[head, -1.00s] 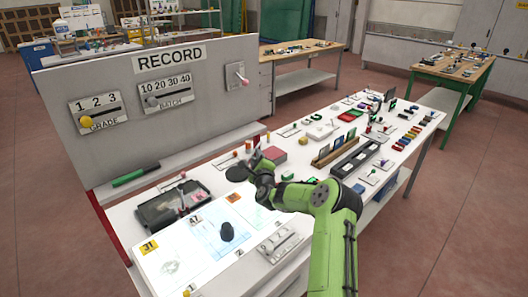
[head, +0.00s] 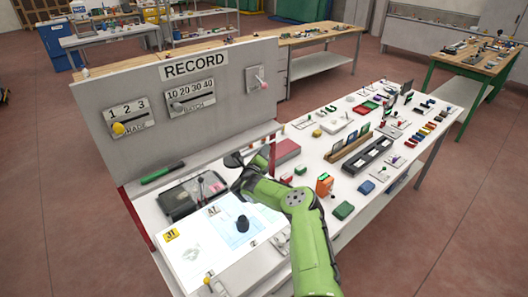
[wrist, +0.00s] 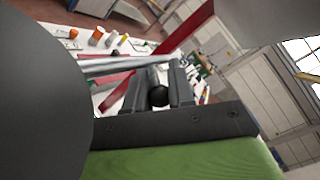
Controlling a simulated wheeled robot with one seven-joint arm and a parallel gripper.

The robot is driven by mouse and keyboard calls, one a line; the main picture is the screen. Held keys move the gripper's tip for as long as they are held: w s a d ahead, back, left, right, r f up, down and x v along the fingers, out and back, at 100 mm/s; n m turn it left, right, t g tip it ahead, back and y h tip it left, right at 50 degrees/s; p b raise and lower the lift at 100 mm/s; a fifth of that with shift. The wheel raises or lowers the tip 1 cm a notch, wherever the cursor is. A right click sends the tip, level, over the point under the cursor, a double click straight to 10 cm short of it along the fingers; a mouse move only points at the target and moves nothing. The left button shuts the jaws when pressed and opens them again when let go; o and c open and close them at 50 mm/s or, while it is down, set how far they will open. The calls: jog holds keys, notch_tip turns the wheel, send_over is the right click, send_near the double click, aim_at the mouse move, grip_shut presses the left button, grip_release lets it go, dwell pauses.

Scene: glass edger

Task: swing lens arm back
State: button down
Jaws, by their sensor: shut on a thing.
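My gripper (head: 250,165) is over the near-left part of the white bench, behind the lit sheet. In the wrist view, its dark fingers (wrist: 157,88) are closed around a short grey rod with a black ball end (wrist: 158,96). A dark round disc (head: 233,159), which looks like the lens head, stands just left of my gripper in the head view. In the wrist view a large dark round shape (wrist: 40,95) fills the left side, close to the camera. The lens arm's pivot is hidden behind my arm or too small to make out.
The RECORD panel (head: 190,100) stands behind the bench's left part. A dark open tray (head: 172,205) lies left of my gripper. An orange block (head: 324,184) and a green block (head: 343,210) lie right of my arm.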

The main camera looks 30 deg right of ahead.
jog(key=shift+w+a+r, duration=0.15)
jog(key=shift+a+r, duration=0.05)
jog(key=shift+r, duration=0.05)
jog(key=c, duration=1.2)
grip_release()
jog(key=shift+w, duration=0.1)
jog(key=shift+o, duration=1.1)
jog(key=shift+w+d+f, duration=0.1)
jog(key=shift+w+f, duration=0.05)
jog(key=shift+f, duration=0.1)
jog(key=v, duration=1.6)
jog(key=shift+d+p, duration=0.1)
jog(key=shift+p, duration=0.2)
